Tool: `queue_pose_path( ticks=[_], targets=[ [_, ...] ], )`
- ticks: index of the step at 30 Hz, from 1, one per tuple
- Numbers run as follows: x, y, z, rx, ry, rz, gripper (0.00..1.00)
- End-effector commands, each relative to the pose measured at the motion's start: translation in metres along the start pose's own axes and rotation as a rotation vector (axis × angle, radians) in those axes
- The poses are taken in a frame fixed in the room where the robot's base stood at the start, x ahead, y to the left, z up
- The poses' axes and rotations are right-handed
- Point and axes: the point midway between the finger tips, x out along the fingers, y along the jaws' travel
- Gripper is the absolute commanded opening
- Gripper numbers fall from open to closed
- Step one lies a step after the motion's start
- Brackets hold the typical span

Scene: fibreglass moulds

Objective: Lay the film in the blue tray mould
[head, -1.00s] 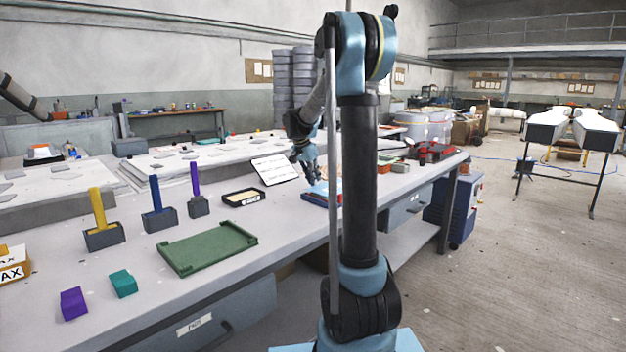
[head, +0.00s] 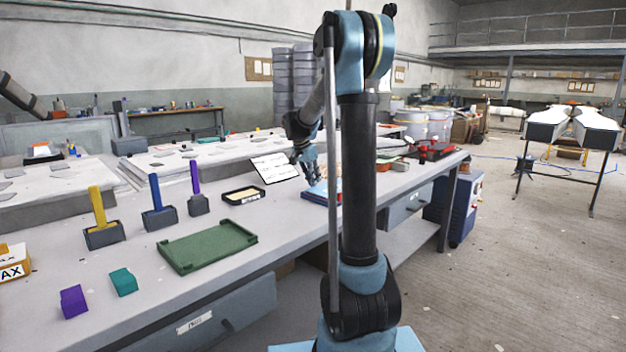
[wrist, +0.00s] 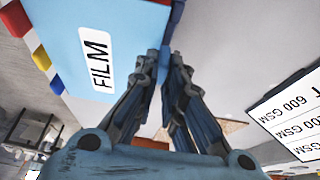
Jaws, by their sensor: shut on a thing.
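A flat blue surface with a white FILM label (wrist: 95,60) fills the upper left of the wrist view. In the head view a blue flat thing (head: 318,190) lies on the bench below my gripper (head: 311,180), partly behind my arm. In the wrist view my gripper (wrist: 166,62) has its fingers close together on a small blue piece, apparently the film (wrist: 165,58), by the right edge of the labelled surface. How far it is lifted, I cannot tell. I cannot make out a blue tray mould for certain; a green tray (head: 208,246) lies on the bench to the left.
A tilted white card (head: 274,167) stands left of my gripper; it shows at right in the wrist view (wrist: 290,115). A black-rimmed tray (head: 243,196), a purple-handled tool (head: 197,190) and a blue-handled tool (head: 158,205) stand farther left.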

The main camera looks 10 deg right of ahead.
Motion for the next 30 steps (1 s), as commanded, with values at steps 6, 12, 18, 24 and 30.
queue_pose_path(
  ticks=[6,12,18,24,30],
  targets=[
    [0.0044,-0.0001,0.0019,0.000,0.000,0.000,0.00],
    [0.0050,0.0001,0.0022,0.000,0.000,0.000,0.00],
    [0.0048,0.0000,0.0022,0.000,0.000,0.000,0.00],
    [0.0048,0.0001,0.0022,0.000,0.000,0.000,0.33],
    [0.0048,0.0001,0.0022,0.000,0.000,0.000,0.33]
  ],
)
